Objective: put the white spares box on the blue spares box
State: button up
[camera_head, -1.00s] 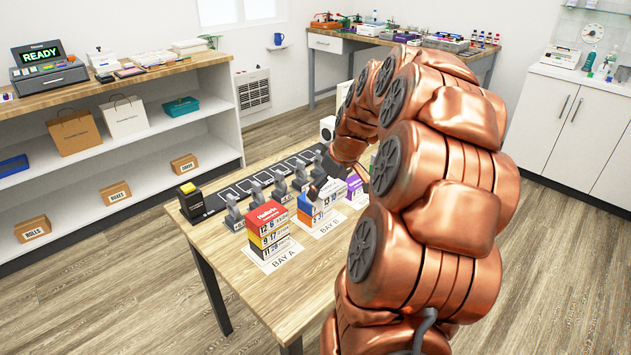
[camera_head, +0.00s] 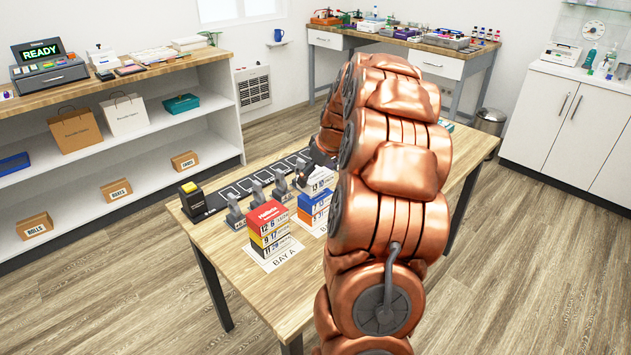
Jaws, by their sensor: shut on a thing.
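The white spares box (camera_head: 319,181) is at the tip of my arm, beside the dark fingers of my gripper (camera_head: 307,174). My gripper is shut on it, though the arm hides much of the grip. The blue spares box (camera_head: 314,203) is at the top of the stack in bay B, just below the white box in the picture. I cannot tell whether the two boxes touch. My arm covers the right side of this stack's surroundings.
A stack with a red box (camera_head: 267,216) on top stands on the bay A card (camera_head: 275,256), left of bay B. Several grey holders (camera_head: 258,194) stand in a row behind. A black box with a yellow top (camera_head: 190,198) is at the table's left corner. The front table top (camera_head: 287,300) is clear.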

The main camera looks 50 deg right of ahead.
jog(key=shift+f, duration=1.2)
jog(key=shift+f, duration=0.15)
jog(key=o, duration=0.9)
jog(key=shift+c, duration=0.2)
